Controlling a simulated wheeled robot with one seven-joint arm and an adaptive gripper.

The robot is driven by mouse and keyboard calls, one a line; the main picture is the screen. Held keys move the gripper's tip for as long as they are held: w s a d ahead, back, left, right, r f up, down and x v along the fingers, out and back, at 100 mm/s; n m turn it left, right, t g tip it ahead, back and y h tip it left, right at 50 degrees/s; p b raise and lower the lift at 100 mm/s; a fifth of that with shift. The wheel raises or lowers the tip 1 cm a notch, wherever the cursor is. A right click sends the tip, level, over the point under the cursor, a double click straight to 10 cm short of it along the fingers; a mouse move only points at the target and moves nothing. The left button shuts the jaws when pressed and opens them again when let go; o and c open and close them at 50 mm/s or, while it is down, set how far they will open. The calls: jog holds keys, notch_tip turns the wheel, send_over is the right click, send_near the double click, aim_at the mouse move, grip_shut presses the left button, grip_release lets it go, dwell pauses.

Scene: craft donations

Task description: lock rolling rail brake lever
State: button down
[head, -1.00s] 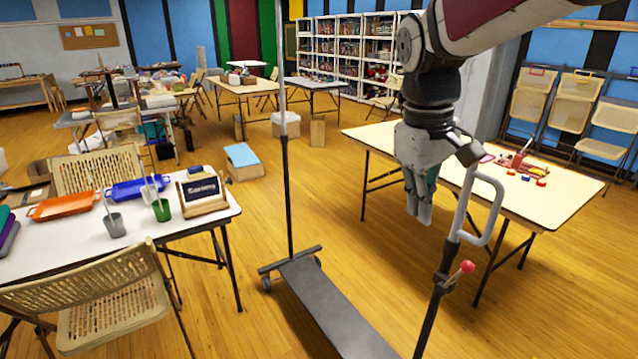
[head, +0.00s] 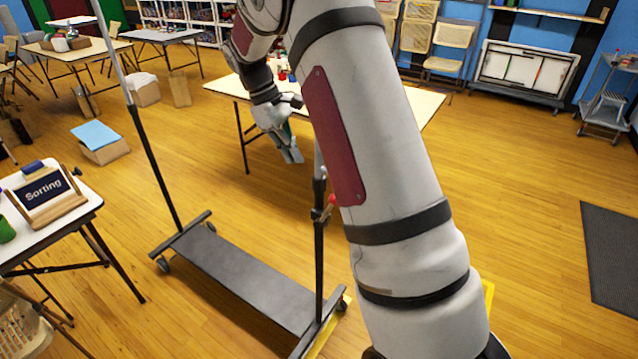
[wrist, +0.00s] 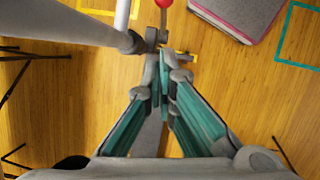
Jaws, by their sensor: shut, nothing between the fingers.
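The rolling rail stands in front of me with a grey base shelf (head: 240,278) on casters and two dark uprights. The near upright (head: 319,255) carries a small lever with a red knob (head: 331,200). The red knob also shows at the top edge of the wrist view (wrist: 164,3), beside the pale tube (wrist: 122,14) of the upright. My gripper (head: 292,156) is shut and empty, with teal finger pads, pointing down beside the upright and above the lever. In the wrist view its fingertips (wrist: 165,72) lie just below the knob in the picture; contact cannot be told.
My arm hides much of the middle of the head view. A cream table (head: 225,88) stands behind the rail. A white table with a "Sorting" sign (head: 44,190) is at left. A dark mat (head: 612,255) lies at right. The wooden floor between is mostly clear.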

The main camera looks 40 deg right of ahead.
jog(key=p, duration=0.1)
send_near(327, 210)
jog(key=w, duration=0.3)
jog(key=shift+s+d+f+p, duration=0.4)
jog(key=shift+s+f, duration=0.2)
jog(key=shift+s, duration=0.2)
jog(key=shift+s+d+f+p, duration=0.4)
jog(key=shift+s+f, duration=0.15)
jog(key=shift+s, duration=0.25)
jog(key=s+t+p, duration=0.1)
jog(key=s+p, duration=0.1)
jog(key=s+d+t+y+p, duration=0.1)
jog(key=s+p, duration=0.1)
jog(key=shift+d+t, duration=0.15)
jog(key=shift+t, duration=0.25)
jog(key=shift+s+d+f+p, duration=0.3)
jog(key=shift+s+f, duration=0.1)
jog(key=shift+s, duration=0.2)
jog(key=shift+s+d+f+p, duration=0.15)
jog(key=shift+s+f+p, duration=0.1)
jog(key=shift+s+f, duration=0.3)
jog(key=shift+s+d+f+p, duration=0.25)
jog(key=shift+s+f+p, duration=0.05)
jog(key=shift+s, duration=0.35)
